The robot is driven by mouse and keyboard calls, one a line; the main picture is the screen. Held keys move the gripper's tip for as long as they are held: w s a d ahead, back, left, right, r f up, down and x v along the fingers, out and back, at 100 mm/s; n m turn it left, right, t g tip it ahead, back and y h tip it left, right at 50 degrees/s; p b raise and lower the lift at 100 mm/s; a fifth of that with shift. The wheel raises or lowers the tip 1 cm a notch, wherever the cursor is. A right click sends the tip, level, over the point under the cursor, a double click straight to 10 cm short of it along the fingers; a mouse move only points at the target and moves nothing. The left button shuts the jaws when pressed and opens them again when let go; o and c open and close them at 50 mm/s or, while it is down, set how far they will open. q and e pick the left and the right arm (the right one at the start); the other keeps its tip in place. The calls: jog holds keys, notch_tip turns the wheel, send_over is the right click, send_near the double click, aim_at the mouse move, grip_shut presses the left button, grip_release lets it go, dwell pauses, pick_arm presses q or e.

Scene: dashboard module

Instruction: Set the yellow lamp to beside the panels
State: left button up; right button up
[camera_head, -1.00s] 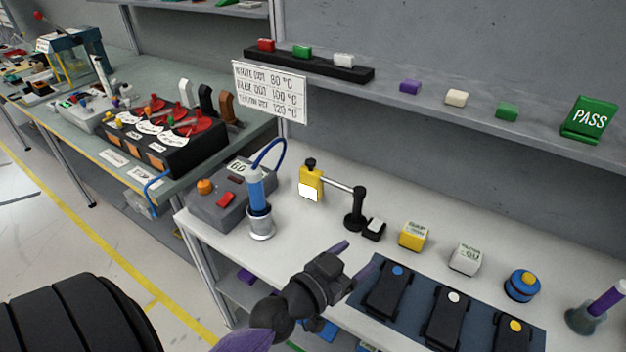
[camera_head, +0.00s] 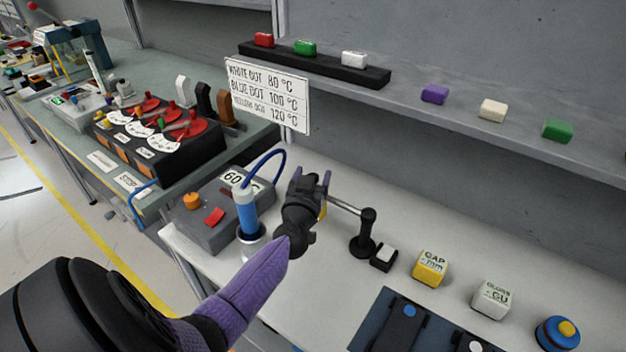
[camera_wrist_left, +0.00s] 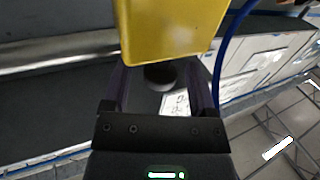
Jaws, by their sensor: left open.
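The yellow lamp's head (camera_head: 323,209) is mostly hidden behind my left gripper in the head view. Its silver rod (camera_head: 344,205) runs to a black stand (camera_head: 365,232) on the white bench. In the left wrist view, the yellow head (camera_wrist_left: 170,28) fills the top middle, just beyond the fingers. My left gripper (camera_head: 309,180) is open at the lamp head; I cannot tell whether it touches. The black panels, one with a blue dot (camera_head: 403,325) and one with a white dot (camera_head: 467,343), lie on a dark blue mat (camera_head: 376,310) at the bottom right. My right gripper is out of view.
A blue cylinder (camera_head: 246,210) and a grey control box (camera_head: 207,217) with a blue cable stand left of the gripper. A small black-and-white block (camera_head: 384,257), a yellow GAP cube (camera_head: 430,267), a white cube (camera_head: 492,297) and a blue button (camera_head: 558,334) stand right of the lamp.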

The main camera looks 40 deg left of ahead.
pick_arm(q)
jog(key=shift+w, duration=0.1)
grip_shut()
dwell(1.4)
